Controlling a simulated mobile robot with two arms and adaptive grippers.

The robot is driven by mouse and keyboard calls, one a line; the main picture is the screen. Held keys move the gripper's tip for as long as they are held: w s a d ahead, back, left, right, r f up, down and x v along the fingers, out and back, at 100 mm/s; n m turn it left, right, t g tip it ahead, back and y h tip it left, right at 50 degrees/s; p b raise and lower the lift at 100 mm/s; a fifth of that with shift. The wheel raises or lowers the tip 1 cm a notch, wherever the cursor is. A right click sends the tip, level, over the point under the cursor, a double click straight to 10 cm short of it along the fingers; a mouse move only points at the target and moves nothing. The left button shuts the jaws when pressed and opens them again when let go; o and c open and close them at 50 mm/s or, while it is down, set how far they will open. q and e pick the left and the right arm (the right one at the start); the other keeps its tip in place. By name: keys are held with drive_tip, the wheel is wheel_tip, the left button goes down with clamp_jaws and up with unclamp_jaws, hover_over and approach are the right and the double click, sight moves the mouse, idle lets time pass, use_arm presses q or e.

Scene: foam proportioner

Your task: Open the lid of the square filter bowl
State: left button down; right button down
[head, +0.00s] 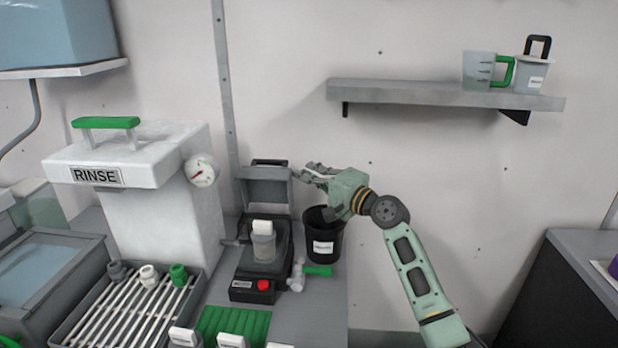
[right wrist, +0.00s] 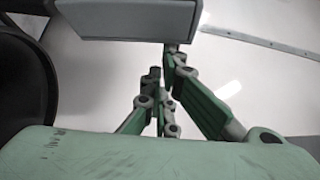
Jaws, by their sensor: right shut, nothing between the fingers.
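The square filter bowl (head: 283,258) is a dark grey square unit on the counter, with a red button on its front. Its grey lid (head: 265,190) stands raised at the back, roughly upright, with a dark handle on its top edge. A cup-like part with a white top shows in the bowl. My right gripper (head: 305,173) is shut and empty, just right of the lid's upper edge. In the right wrist view its fingers (right wrist: 160,75) are together below a grey panel, likely the lid (right wrist: 125,18); contact is unclear. My left gripper is out of view.
A black bucket (head: 324,249) stands right of the bowl, under my right gripper. A green-handled valve (head: 317,270) projects at the bowl's right. A white RINSE box (head: 150,190) with a gauge stands left. A wall shelf (head: 430,95) holds jugs above.

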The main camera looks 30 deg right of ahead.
drive_tip(key=v, duration=1.2)
drive_tip(key=shift+d, duration=0.1)
